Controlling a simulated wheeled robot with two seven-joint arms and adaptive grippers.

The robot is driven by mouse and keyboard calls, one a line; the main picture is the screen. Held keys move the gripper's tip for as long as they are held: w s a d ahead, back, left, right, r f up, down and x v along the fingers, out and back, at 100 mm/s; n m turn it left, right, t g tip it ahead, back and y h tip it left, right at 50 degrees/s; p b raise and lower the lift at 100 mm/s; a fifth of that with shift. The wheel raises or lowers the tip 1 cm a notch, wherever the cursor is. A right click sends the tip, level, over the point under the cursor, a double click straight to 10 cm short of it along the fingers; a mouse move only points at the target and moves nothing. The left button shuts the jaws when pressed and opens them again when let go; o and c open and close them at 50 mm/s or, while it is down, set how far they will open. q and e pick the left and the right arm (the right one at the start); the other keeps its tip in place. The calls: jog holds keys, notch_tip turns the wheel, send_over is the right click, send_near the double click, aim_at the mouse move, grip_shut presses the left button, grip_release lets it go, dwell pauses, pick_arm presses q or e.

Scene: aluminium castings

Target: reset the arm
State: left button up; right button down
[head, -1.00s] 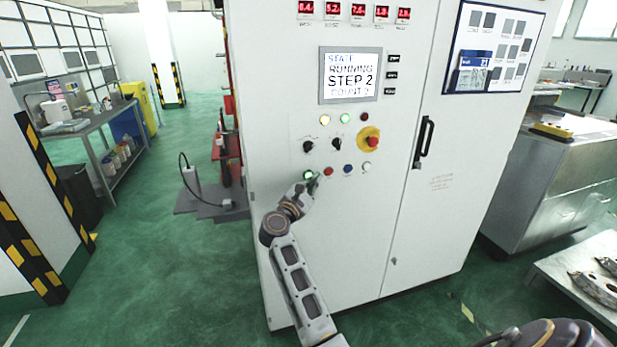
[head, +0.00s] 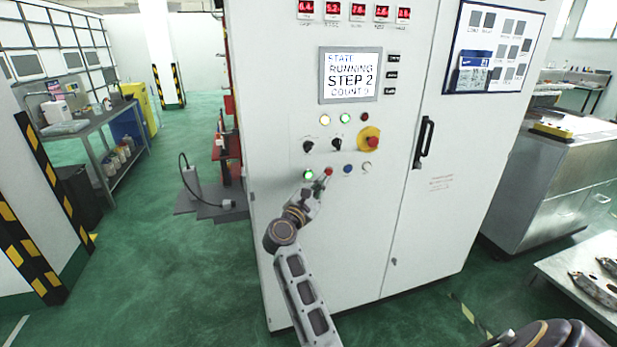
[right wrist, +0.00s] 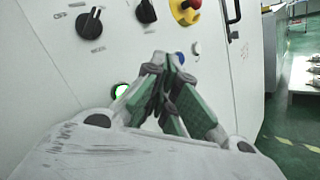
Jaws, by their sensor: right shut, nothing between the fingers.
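My right gripper (head: 324,179) is at the front of the white control cabinet (head: 330,255), just below the lower button row. It is shut and empty. In the right wrist view its fingertips (right wrist: 165,60) meet, with the panel behind them. The lit green button (head: 308,174) is left of the fingers, and it also shows in the right wrist view (right wrist: 121,91). The red button (head: 328,171) is right by the fingertips in the head view; contact cannot be told. The blue button (head: 347,169) is to their right. My left gripper is not in view.
The cabinet carries black knobs (head: 336,144), a red and yellow emergency stop (head: 371,141), a door handle (head: 424,142) and a screen (head: 350,75) reading RUNNING STEP 2. A table with castings (head: 593,289) is at lower right. Green floor (head: 170,270) is clear at left.

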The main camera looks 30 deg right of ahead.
jog(key=shift+w+a+f+y, duration=0.15)
jog(key=shift+a+f+y, duration=0.15)
jog(key=shift+a+f, duration=0.3)
jog(key=shift+s+d+r+p, duration=0.15)
jog(key=shift+s+p, duration=0.4)
jog(key=shift+p, duration=2.15)
